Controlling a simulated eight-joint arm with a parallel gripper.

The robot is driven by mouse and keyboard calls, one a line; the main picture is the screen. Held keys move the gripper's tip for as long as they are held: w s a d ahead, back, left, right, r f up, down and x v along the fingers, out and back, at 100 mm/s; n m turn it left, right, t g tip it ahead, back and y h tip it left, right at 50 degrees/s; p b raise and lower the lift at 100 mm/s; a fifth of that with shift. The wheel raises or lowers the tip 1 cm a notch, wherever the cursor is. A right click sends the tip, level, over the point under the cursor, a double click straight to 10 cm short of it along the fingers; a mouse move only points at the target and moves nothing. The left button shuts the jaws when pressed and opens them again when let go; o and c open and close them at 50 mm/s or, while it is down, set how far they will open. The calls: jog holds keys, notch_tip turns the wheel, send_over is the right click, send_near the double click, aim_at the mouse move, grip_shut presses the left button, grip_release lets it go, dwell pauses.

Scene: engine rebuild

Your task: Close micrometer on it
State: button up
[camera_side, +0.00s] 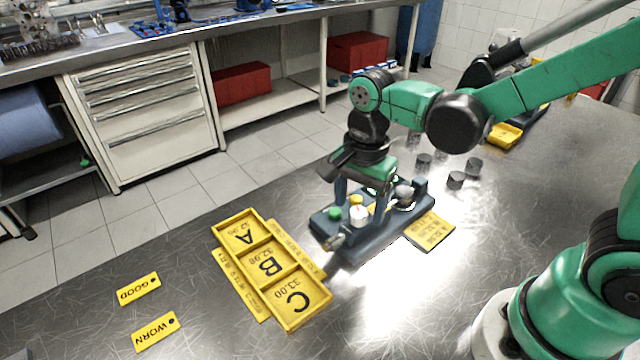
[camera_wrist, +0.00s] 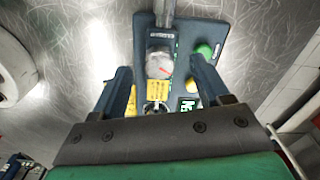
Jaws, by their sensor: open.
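The micrometer (camera_side: 360,245) is a dark blue-grey bench stand on the metal table. A white round knob (camera_side: 358,214) sits on it; in the wrist view the knob (camera_wrist: 159,66) has a red line. A green button (camera_side: 336,213) is beside the knob and also shows in the wrist view (camera_wrist: 204,50). A grey rounded piece (camera_side: 404,192) is at the stand's far end; I cannot tell whether it is gripped there. My gripper (camera_side: 361,209) points down over the stand, open, with one finger on each side of the knob in the wrist view (camera_wrist: 163,72). I cannot tell whether the fingers touch it.
Several dark cylinders (camera_side: 456,180) stand behind the stand. A yellow lettered plate (camera_side: 432,231) lies right of it. A yellow tray (camera_side: 297,317) marked A, B, C lies to the left. GOOD (camera_side: 138,289) and WORN (camera_side: 156,332) tags lie farther left. The front table is clear.

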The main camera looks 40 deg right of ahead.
jog(key=shift+f, duration=0.7)
grip_shut()
